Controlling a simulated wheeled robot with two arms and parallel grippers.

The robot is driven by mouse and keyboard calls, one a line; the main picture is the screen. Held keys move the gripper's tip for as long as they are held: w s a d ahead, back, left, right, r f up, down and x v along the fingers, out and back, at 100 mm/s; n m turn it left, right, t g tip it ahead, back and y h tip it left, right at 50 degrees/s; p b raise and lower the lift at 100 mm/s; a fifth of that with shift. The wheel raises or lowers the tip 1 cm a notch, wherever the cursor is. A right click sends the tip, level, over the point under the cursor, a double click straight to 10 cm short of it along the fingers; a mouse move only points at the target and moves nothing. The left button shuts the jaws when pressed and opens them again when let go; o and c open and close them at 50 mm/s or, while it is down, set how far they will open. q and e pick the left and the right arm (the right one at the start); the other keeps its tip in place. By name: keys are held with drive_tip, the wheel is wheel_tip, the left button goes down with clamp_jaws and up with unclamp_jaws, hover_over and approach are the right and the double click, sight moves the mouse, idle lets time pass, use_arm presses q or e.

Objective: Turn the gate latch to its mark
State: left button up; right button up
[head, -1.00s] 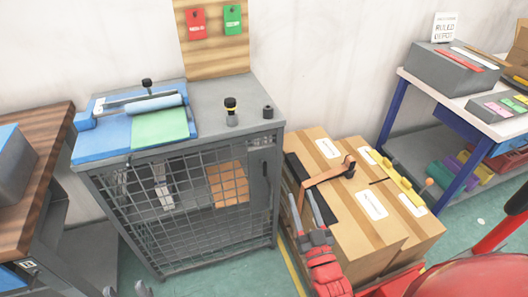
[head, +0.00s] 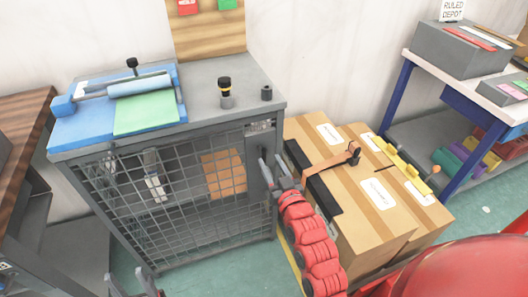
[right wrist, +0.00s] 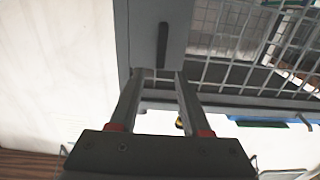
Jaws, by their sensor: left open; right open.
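The grey cabinet (head: 225,105) has a wire mesh gate (head: 175,200). The gate latch, a dark upright bar (right wrist: 163,45) on a grey plate, shows in the right wrist view. In the head view my right gripper (head: 270,162) is at the gate's right edge and partly covers the latch area. My right gripper (right wrist: 160,73) is open and empty, with the bar just beyond its fingertips and roughly in line with the gap; contact is not visible. I cannot make out the latch's mark. My left gripper (head: 130,270) is open and empty at the lower edge, in front of the gate.
A blue board with a green sheet (head: 145,115), a black-topped knob (head: 225,92) and a small dark cylinder (head: 267,93) are on the cabinet top. Cardboard boxes (head: 375,215) with a brown strap stand close on the right. A wooden-topped bench (head: 20,130) is at left.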

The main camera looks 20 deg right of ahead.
sight(265, 152)
drive_tip(key=w, duration=0.6)
drive_tip(key=shift+w+a, duration=0.1)
drive_tip(key=shift+a, duration=0.05)
clamp_jaws()
